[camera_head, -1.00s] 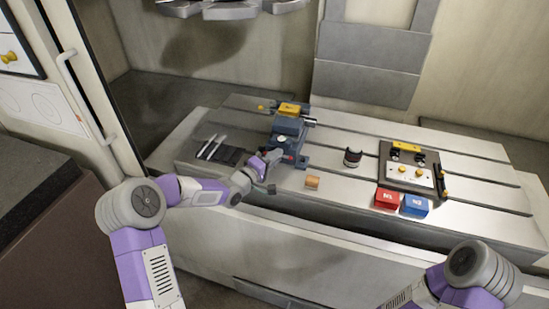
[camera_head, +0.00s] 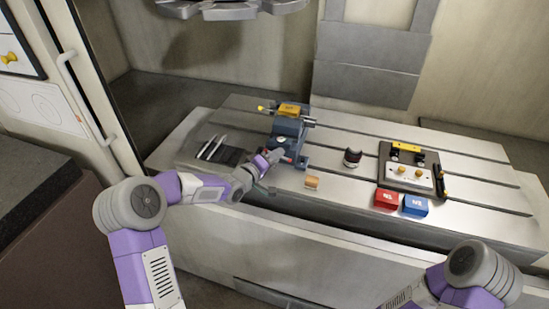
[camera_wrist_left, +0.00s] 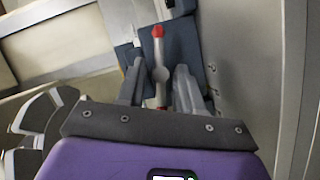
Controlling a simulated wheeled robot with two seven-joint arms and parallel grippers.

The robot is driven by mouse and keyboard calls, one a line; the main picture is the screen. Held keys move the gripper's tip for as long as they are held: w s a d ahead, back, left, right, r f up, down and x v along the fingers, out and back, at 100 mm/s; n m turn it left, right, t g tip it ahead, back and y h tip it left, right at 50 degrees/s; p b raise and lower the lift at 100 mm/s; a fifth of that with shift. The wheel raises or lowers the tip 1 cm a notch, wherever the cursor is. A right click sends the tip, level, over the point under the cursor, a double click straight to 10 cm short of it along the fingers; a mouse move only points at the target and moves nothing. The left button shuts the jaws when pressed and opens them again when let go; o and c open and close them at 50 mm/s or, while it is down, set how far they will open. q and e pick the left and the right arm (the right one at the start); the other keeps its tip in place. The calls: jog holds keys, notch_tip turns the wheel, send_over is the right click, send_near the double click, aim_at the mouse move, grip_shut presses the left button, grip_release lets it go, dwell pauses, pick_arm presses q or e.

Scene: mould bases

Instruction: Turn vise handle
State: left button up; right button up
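The blue-grey vise (camera_head: 289,128) stands on the slotted machine table, with a yellow block (camera_head: 289,109) at its top. In the left wrist view, its handle (camera_wrist_left: 159,50) is a thin metal bar with a red tip, crossing a round hub. My left gripper (camera_head: 272,159) is at the vise's near end. In the left wrist view, its two fingers (camera_wrist_left: 159,88) stand apart on either side of the handle, with a visible gap on each side. The handle's lower end is partly hidden by the gripper. My right arm shows at lower right, but its gripper is out of view.
The slotted table (camera_head: 335,150) also holds dark strips with thin rods (camera_head: 213,147), a small orange block (camera_head: 312,182), a dark round part (camera_head: 353,157), a fixture plate (camera_head: 410,170), a red block (camera_head: 387,198) and a blue block (camera_head: 415,205). A cabinet door handle (camera_head: 85,95) is at left.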

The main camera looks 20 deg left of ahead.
pick_arm(q)
jog(key=shift+o, duration=0.4)
jog(key=p+v, duration=0.1)
jog(key=v, duration=0.6)
jog(key=shift+s, duration=0.3)
jog(key=shift+r, duration=0.1)
